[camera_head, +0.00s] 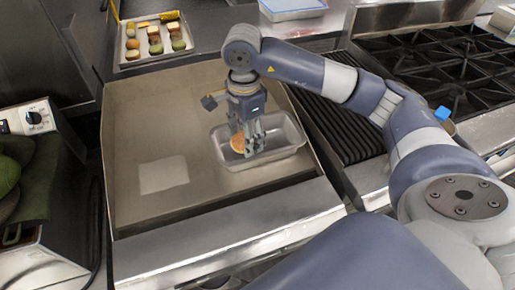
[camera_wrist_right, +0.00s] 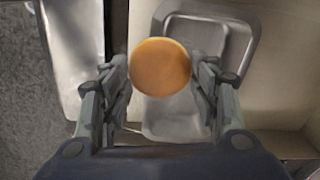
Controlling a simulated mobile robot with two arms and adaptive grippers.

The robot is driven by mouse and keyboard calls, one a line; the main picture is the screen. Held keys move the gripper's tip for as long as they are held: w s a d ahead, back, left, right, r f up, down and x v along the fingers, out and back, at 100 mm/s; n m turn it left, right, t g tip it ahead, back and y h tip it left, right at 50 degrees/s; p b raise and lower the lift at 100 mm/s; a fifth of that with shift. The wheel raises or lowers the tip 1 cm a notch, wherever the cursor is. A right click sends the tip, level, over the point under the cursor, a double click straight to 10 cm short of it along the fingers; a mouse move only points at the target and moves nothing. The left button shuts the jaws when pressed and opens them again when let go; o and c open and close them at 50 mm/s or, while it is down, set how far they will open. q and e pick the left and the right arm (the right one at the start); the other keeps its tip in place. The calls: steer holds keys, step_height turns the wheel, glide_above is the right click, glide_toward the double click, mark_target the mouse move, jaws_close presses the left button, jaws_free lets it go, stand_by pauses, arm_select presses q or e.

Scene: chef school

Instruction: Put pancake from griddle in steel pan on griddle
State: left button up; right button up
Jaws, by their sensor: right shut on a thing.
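My right gripper (camera_head: 248,146) is shut on the pancake (camera_head: 238,142), a small round golden-brown disc. The right wrist view shows the pancake (camera_wrist_right: 160,67) between the two fingers of the gripper (camera_wrist_right: 160,80). The rectangular steel pan (camera_head: 287,128) rests on the right side of the flat griddle (camera_head: 140,115). The gripper and pancake are over the pan in the head view; the height above its floor is hard to tell. The steel pan (camera_wrist_right: 240,45) also shows behind the pancake in the right wrist view. My left gripper is not in view.
A pale square sheet or patch (camera_head: 163,174) lies on the griddle to the left. A tray (camera_head: 130,45) with several food pieces stands behind it. A ribbed grill (camera_head: 345,130) and a burner stove (camera_head: 440,65) are to the right. The griddle's left half is mostly clear.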

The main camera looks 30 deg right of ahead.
steer(key=w+d+f+m, duration=0.1)
steer(key=d+f+m, duration=0.1)
steer(key=m, duration=0.2)
steer(key=w+d+f+m, duration=0.2)
steer(key=m, duration=0.3)
steer(key=w+d+f+m+p, duration=0.1)
steer(key=d+f+m, duration=0.2)
steer(key=m, duration=0.2)
steer(key=shift+w, duration=0.25)
step_height(320, 180, down, 4)
steer(key=shift+f+p, duration=0.15)
steer(key=shift+p, duration=0.5)
steer(key=shift+f, duration=0.3)
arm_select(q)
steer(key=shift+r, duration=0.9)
arm_select(e)
steer(key=o, duration=1.1)
steer(key=shift+r, duration=0.1)
